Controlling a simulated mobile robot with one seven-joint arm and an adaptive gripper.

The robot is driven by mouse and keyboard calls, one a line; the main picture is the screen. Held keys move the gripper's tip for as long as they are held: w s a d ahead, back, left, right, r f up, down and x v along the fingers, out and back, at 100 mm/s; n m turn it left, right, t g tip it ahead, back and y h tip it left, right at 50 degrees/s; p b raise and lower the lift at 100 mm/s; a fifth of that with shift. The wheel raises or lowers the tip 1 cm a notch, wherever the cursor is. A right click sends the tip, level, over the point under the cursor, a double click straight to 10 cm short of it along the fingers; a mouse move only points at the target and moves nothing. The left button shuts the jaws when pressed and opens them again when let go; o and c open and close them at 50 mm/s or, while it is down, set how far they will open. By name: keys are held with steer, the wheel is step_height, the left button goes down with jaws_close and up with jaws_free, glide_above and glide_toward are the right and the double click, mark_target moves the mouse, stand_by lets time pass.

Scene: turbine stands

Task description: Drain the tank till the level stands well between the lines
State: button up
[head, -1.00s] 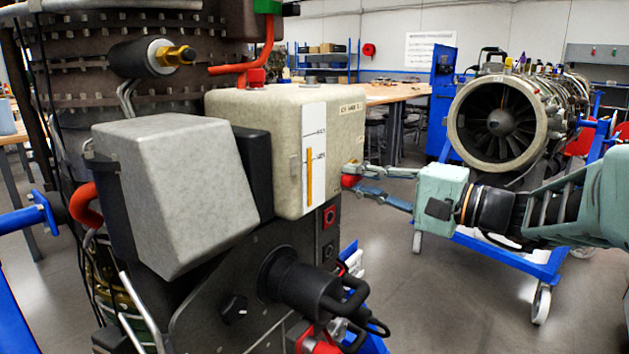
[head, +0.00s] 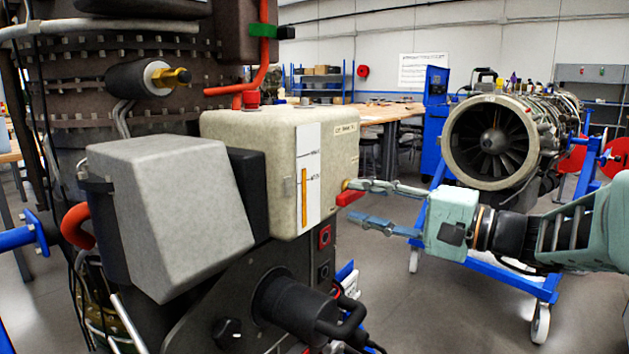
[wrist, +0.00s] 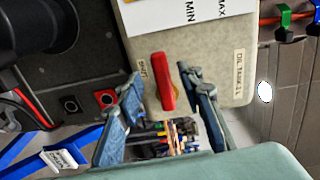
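The beige tank (head: 230,135) has a white gauge strip (head: 314,200) on its front, with two marked lines. The top of the orange level bar (head: 304,195) stands between them, nearer the lower line. The red valve handle (head: 349,197) sticks out at the tank's right side; in the wrist view the handle (wrist: 166,82) lies beside a small label that seems to read SHUT (wrist: 143,70). My gripper (head: 352,201) is open, with one finger on each side of the handle. In the wrist view gaps show between handle and fingers (wrist: 160,76).
A grey box (head: 180,215) and a black cylinder with a handle (head: 295,305) stand out in front of the tank. A turbine on a blue wheeled stand (head: 490,140) is behind my arm. Open floor lies below my gripper.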

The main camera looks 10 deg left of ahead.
steer(key=v, duration=0.7)
steer(key=shift+s+d+b, duration=0.2)
steer(key=shift+d+b, duration=0.1)
steer(key=shift+b, duration=0.15)
